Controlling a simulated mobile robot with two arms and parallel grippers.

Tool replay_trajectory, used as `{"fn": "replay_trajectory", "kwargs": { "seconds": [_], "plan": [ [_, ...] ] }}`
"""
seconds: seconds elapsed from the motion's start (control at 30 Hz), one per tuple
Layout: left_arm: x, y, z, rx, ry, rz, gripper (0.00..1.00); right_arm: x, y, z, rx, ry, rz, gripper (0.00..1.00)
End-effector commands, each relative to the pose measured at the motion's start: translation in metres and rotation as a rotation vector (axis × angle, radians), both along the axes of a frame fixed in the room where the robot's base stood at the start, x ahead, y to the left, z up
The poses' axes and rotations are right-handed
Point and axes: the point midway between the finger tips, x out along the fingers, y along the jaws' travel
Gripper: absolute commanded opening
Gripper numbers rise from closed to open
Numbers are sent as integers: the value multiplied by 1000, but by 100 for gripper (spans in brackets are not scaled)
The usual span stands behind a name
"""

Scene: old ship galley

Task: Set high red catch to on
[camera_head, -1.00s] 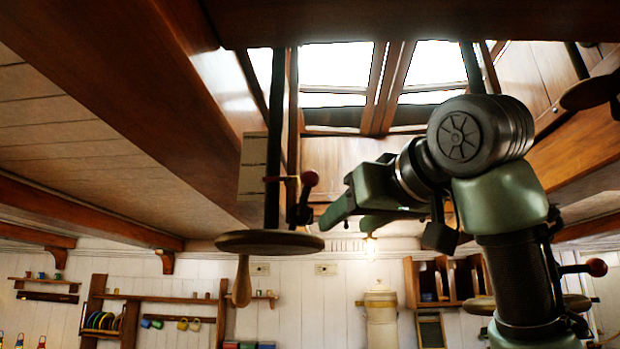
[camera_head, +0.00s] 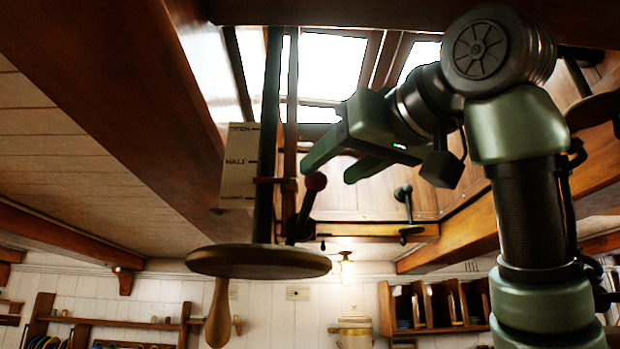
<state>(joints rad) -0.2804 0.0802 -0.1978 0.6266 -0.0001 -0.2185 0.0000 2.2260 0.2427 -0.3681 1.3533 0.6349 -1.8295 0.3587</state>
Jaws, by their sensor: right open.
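A small catch lever with a dark red ball knob (camera_head: 315,182) is mounted on the dark vertical post (camera_head: 267,130) hanging from the skylight. Its dark arm slopes down left from the knob to a dark body beside the post. My right gripper (camera_head: 326,172) reaches in from the right with green fingers, open and empty. In the picture its fingertips are beside and just above the red knob; I cannot tell how far apart they are in depth. No "on" marking is readable. My left gripper is not in view.
A pale plate (camera_head: 240,165) beside the post reads "OPEN" and "HALF". A round wooden disc (camera_head: 258,262) with a hanging handle (camera_head: 219,315) is below. A dark handle (camera_head: 403,192) sits on the skylight's wooden panel. Beams (camera_head: 110,80) flank the opening. A lamp (camera_head: 345,258) glows behind.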

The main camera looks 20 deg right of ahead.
Motion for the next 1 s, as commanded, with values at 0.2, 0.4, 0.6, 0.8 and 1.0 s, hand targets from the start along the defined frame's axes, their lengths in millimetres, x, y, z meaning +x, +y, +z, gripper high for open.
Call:
{"fn": "replay_trajectory", "kwargs": {
  "seconds": [0.2,0.4,0.6,0.8,1.0],
  "plan": [
    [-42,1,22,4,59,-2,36,37,7,3,-1,4,-1,54],
    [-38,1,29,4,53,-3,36,53,11,1,0,2,0,54],
    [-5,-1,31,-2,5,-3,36,55,11,0,0,0,1,54],
    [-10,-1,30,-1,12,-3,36,55,11,0,0,0,0,23],
    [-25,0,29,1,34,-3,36,55,11,0,0,1,0,0]
  ]
}}
